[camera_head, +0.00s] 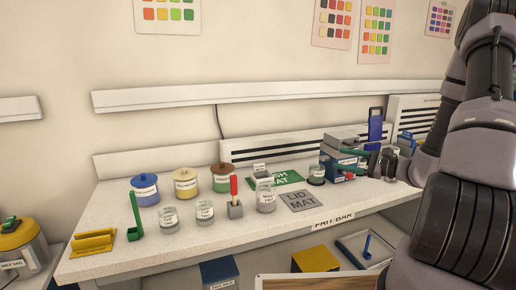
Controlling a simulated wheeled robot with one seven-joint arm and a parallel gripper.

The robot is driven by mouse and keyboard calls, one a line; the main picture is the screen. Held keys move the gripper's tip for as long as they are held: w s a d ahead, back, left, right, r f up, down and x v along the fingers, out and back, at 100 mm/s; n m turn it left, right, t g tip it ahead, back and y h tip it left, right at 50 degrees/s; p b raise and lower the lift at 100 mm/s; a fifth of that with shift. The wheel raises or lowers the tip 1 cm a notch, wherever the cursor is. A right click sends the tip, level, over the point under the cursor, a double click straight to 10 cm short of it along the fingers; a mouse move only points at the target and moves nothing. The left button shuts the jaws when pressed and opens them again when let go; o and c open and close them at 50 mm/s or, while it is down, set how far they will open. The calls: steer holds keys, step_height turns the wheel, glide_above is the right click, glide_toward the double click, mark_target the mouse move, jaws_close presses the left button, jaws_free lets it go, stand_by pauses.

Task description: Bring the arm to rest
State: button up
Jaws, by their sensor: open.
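My gripper (382,163) shows at the right end of the bench, partly overlapped by my own arm, which fills the right side of the view. Its dark fingers are apart, with nothing seen between them. The gripper is in front of the blue and dark items at the back right of the bench; how far it is from them I cannot tell.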

steer(key=s+a+r+n+g+h, duration=0.4)
steer(key=s+a+r+n+g, duration=0.55)
steer(key=s+r, duration=0.2)
steer(key=s+d+r+n+t+h, duration=0.2)
steer(key=s+r+t+h, duration=0.1)
steer(key=s+r, duration=0.2)
steer(key=s+d+r+n+t+h, duration=0.2)
steer(key=s+r+n+t+h, duration=0.1)
steer(key=s+r, duration=0.3)
steer(key=shift+s+d+r+h, duration=0.15)
steer(key=shift+r+h, duration=0.65)
steer(key=shift+r, duration=0.1)
